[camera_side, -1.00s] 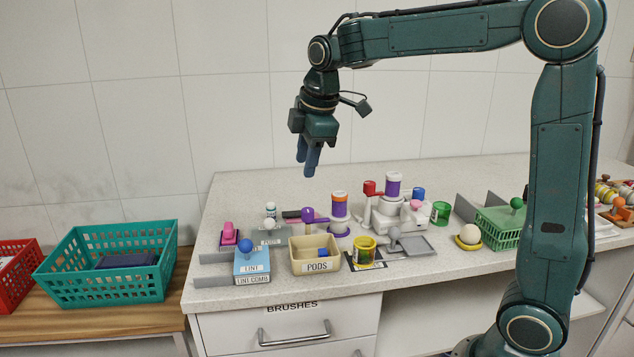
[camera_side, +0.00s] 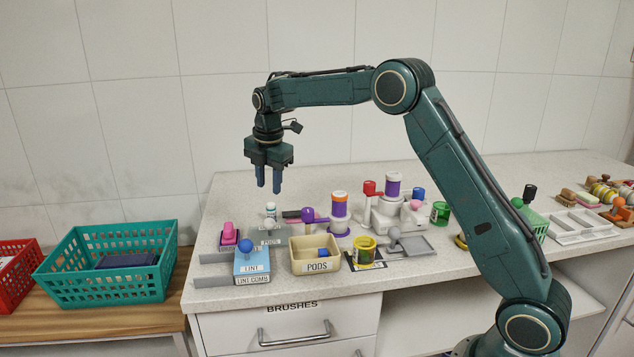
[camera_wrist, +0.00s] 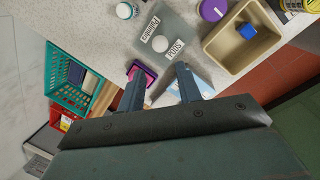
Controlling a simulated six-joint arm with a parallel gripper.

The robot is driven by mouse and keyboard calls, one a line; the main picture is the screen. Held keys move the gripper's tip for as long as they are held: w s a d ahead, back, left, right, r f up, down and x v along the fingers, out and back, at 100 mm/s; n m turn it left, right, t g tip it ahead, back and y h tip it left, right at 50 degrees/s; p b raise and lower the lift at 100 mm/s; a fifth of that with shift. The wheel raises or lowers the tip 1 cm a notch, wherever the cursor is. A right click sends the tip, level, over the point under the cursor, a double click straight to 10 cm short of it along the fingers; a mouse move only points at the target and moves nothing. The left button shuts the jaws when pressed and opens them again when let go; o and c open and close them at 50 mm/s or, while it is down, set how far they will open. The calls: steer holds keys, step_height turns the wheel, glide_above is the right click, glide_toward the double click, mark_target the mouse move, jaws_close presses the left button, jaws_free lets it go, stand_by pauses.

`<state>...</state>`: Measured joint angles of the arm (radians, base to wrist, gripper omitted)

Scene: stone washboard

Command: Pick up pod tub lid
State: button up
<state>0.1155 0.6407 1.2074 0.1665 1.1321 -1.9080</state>
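The pod tub lid (camera_side: 277,240) is a flat grey plate with a pale round knob and a PODS label. It lies on the counter behind the blue lint box in the side view. In the wrist view the lid (camera_wrist: 178,30) is at the top centre, with its white knob and two labels showing. The beige PODS tub (camera_side: 316,266) stands uncovered with a blue item inside; it also shows in the wrist view (camera_wrist: 215,52). My gripper (camera_side: 268,189) is open and empty, above the counter near the lid. Its two fingers are apart in the wrist view (camera_wrist: 161,95).
The lint box (camera_side: 252,266) with a blue knob stands in front of the lid. A pink-handled item (camera_side: 228,233) is left of it and a small white bottle (camera_side: 271,211) behind. A purple-knobbed item (camera_side: 308,215) is close on the right. A teal basket (camera_side: 110,288) stands far left.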

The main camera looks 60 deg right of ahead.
mark_target(269, 219)
steer(key=shift+w+d+f, duration=0.15)
steer(key=shift+w+f, duration=0.05)
steer(key=shift+f, duration=1.2)
steer(key=shift+w+d+f, duration=0.1)
steer(key=shift+w+f, duration=0.15)
steer(key=shift+f, duration=1.2)
steer(key=shift+w+d+f, duration=0.15)
steer(key=shift+w+f, duration=0.05)
steer(key=shift+f, duration=1.2)
steer(key=shift+w+d+f, duration=0.1)
steer(key=shift+w+f, duration=0.1)
steer(key=shift+f, duration=1.1)
steer(key=shift+w+d+f, duration=0.1)
steer(key=shift+w+f, duration=0.05)
steer(key=shift+f, duration=1.1)
steer(key=c, duration=0.6)
steer(key=shift+r, duration=0.2)
step_height(269, 219, up, 20)
steer(key=shift+f, duration=0.15)
